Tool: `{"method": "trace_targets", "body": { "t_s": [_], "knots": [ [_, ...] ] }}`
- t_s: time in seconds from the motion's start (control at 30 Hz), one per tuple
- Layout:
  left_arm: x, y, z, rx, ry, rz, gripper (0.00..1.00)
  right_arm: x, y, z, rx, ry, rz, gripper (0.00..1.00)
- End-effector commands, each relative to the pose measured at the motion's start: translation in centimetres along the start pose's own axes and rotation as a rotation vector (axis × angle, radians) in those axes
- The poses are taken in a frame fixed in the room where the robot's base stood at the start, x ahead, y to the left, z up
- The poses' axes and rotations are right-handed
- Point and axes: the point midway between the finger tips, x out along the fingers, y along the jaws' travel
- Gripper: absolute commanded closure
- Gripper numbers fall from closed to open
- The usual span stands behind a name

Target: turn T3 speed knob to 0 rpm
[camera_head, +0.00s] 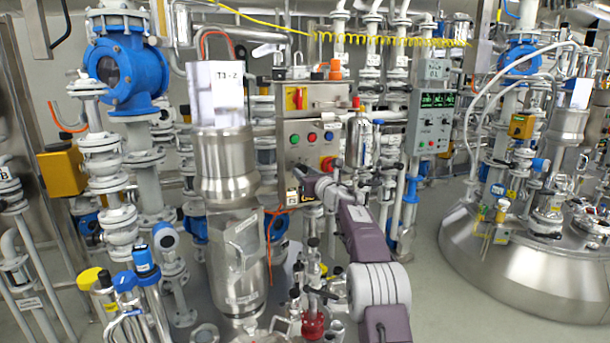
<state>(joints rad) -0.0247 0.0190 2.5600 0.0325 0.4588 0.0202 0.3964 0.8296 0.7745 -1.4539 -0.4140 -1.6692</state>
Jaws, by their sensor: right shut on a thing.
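The T3 stirrer drive with its white label (217,90) stands left of centre on a steel housing (224,165). Right of it is a steel control panel (312,143) with a row of coloured buttons and a red knob on yellow. My right arm, purple and grey, rises from the bottom right. The knob's setting cannot be read. My left gripper is out of view.
A yellow box with a red switch (297,98) is above the panel. A grey box with green displays (433,118) is farther right. Pipes and valves crowd both sides. A large steel vessel (530,265) stands at the right. Small fittings stand close left of my forearm.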

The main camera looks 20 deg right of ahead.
Motion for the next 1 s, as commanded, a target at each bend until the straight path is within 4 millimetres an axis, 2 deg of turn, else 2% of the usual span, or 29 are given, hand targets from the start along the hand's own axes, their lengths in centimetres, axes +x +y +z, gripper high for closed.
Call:
{"method": "trace_targets", "body": {
  "t_s": [0.4, 1.0],
  "knots": [
    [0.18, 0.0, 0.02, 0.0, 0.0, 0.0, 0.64, 0.02, 0.0, -0.08, -0.198, 0.016, 0.004, 1.0],
    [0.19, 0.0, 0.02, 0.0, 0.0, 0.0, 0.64, 0.03, 0.0, -0.09, -0.235, 0.019, 0.004, 1.0]
  ]
}}
